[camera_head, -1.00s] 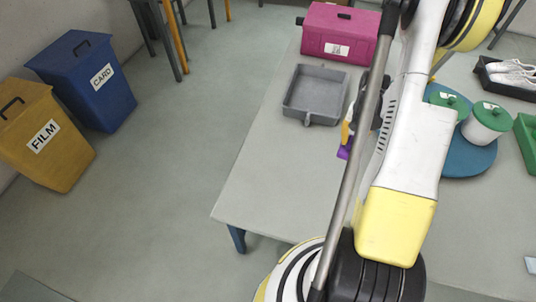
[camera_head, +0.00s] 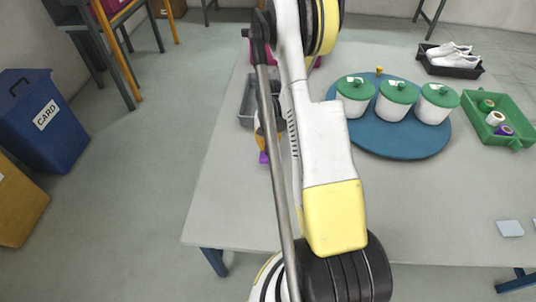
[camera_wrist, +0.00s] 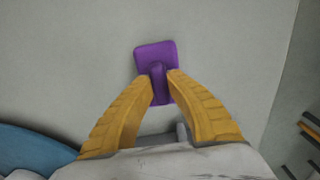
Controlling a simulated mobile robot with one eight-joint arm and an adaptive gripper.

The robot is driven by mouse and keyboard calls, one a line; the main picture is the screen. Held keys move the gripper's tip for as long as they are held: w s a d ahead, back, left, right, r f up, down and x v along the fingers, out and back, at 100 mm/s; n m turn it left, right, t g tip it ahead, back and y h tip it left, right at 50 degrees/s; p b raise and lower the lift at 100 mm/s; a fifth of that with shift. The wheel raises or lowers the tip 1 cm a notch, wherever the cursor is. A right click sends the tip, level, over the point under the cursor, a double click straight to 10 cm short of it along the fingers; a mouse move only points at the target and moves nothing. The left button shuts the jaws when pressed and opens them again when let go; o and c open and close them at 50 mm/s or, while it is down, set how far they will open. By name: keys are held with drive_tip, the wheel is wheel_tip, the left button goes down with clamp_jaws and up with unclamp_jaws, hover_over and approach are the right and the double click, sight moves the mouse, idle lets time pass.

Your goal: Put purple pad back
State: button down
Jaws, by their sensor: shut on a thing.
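The purple pad (camera_wrist: 155,56) is between the yellow fingertips of my gripper (camera_wrist: 160,88) in the wrist view. The fingers are shut on its raised grip, and its flat part extends ahead of them over the grey table (camera_wrist: 70,60). In the head view only a small purple part of the pad (camera_head: 263,158) shows beside my arm. My gripper (camera_head: 261,140) is mostly hidden there behind my arm. I cannot tell whether the pad touches the table or hangs just above it.
A grey tray (camera_head: 246,108) stands behind my arm. A blue round board (camera_head: 400,146) bears white pots with green lids (camera_head: 397,92). A green tray (camera_head: 510,132) with rolls and a black tray (camera_head: 452,70) with white shoes stand right. The table front is mostly clear.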

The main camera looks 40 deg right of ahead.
sight(268, 152)
wheel_tip(268, 152, down, 4)
drive_tip(key=shift+r+b, duration=0.1)
drive_tip(key=shift+b, duration=0.75)
drive_tip(key=shift+r, duration=0.15)
drive_tip(key=c, duration=1.4)
unclamp_jaws()
drive_tip(key=shift+c, duration=0.2)
